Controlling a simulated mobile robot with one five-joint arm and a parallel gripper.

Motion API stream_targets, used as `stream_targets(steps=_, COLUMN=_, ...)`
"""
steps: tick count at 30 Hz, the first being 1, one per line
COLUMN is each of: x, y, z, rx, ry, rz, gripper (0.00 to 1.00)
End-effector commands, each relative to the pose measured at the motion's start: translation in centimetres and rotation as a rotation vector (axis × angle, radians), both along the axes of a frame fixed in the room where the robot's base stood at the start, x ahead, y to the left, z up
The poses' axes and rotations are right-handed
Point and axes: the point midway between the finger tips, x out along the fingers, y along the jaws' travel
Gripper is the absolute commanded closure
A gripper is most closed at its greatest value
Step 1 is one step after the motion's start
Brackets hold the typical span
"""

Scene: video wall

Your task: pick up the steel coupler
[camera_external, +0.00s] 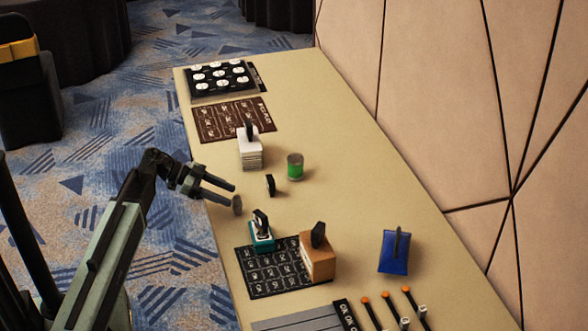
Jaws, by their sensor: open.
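My gripper (231,196) reaches in from the left over the table's left edge. Its two fingers are apart, pointing right, with nothing seen between them. A small grey round piece (237,206) shows right at the lower fingertip; I cannot tell whether they touch. A small dark upright ring-like piece (270,185) stands a little to the right of the fingertips, apart from them. Either could be the steel coupler; both are too small to tell which.
A green can (295,167) stands behind the dark piece. A white block (250,152) with a black handle stands farther back. A teal item (261,236) and a brown box (318,262) are on a black mat (270,275) in front. A blue item (394,252) stands right.

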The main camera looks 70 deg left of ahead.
Motion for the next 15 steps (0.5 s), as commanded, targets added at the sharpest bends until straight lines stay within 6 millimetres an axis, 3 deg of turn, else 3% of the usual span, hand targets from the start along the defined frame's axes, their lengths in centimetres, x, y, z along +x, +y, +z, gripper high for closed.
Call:
stream_targets(steps=4, x=1.6, y=-0.7, z=-1.1, rx=-0.001, ry=0.000, rz=-0.002, gripper=0.51)
stream_targets(steps=11, x=2.6, y=-1.2, z=-1.7, rx=0.000, ry=0.000, rz=-0.001, gripper=0.51)
stream_targets(steps=15, x=4.5, y=-2.2, z=-3.1, rx=0.000, ry=0.000, rz=-0.002, gripper=0.51)
